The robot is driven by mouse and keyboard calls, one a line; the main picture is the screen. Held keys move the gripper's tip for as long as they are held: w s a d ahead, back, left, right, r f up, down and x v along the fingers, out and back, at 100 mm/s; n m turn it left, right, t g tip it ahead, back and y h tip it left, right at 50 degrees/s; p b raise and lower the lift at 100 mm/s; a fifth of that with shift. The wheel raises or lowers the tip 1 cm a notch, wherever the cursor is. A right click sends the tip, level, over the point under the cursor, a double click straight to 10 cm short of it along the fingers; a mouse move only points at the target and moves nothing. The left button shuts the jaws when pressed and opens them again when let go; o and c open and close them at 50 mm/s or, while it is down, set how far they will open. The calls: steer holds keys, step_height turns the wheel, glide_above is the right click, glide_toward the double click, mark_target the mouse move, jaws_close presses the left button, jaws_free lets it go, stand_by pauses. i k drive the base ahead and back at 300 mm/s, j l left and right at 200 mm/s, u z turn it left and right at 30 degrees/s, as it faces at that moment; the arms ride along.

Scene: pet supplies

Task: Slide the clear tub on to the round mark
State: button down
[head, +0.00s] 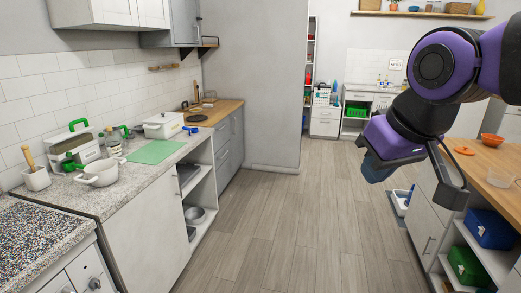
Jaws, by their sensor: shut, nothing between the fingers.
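A clear tub (500,177), small and see-through, stands on the wooden counter at the right edge of the head view. A dark round patch (196,118) shows on the wooden counter at the far left. My gripper (374,170) hangs over the floor, left of the right counter. It is shut and empty, apart from the tub. My arm hides part of the view above the counter.
An orange bowl (491,140) stands behind the tub. A blue bin (491,228) and a green bin (468,266) sit on shelves below. The left counter holds a white pot (100,174), a green mat (156,152) and several containers.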

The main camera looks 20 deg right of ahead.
mark_target(499, 177)
steer(key=i+l+z, duration=0.2)
steer(key=i+z, duration=0.15)
steer(key=i, duration=0.2)
steer(key=i+z, duration=0.35)
steer(key=i, duration=0.2)
steer(key=i+j+z, duration=0.1)
steer(key=i+z, duration=0.25)
steer(key=i, duration=0.2)
steer(key=i+l+z, duration=0.55)
steer(key=i, duration=0.3)
steer(key=i+z, duration=0.25)
steer(key=i, duration=0.2)
